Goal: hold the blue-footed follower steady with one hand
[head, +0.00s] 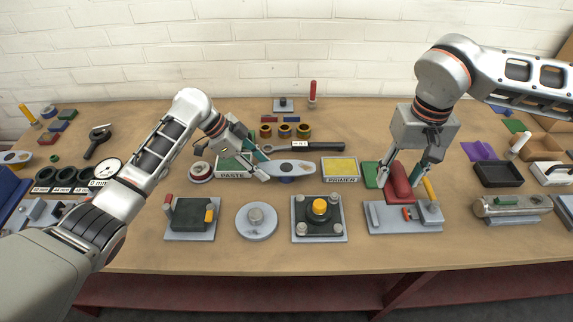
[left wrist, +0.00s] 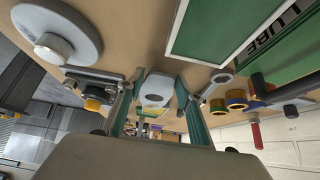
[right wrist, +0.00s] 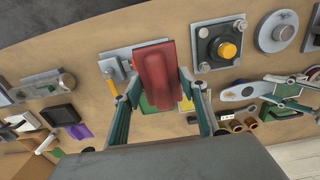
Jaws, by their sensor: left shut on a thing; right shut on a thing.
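A grey oval piece (head: 297,168) with a dark round spot and blue beneath it, seemingly the blue-footed follower, lies at mid-table. My left gripper (head: 266,170) is shut on its left end; the piece also shows between the fingers in the left wrist view (left wrist: 155,90) and in the right wrist view (right wrist: 238,92). My right gripper (head: 397,184) is shut on a red block (head: 398,183) over a grey fixture (head: 395,225). The red block fills the space between the fingers in the right wrist view (right wrist: 156,75). Its underside is hidden, so I cannot tell whether it touches the fixture.
The paste tray (head: 233,177) is left of the oval piece, the primer tray (head: 341,179) right of it. A plate with a yellow knob (head: 320,207) and a round grey disc (head: 256,221) stand in front. Several coloured rings (head: 285,131) stand behind. The front table edge is clear.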

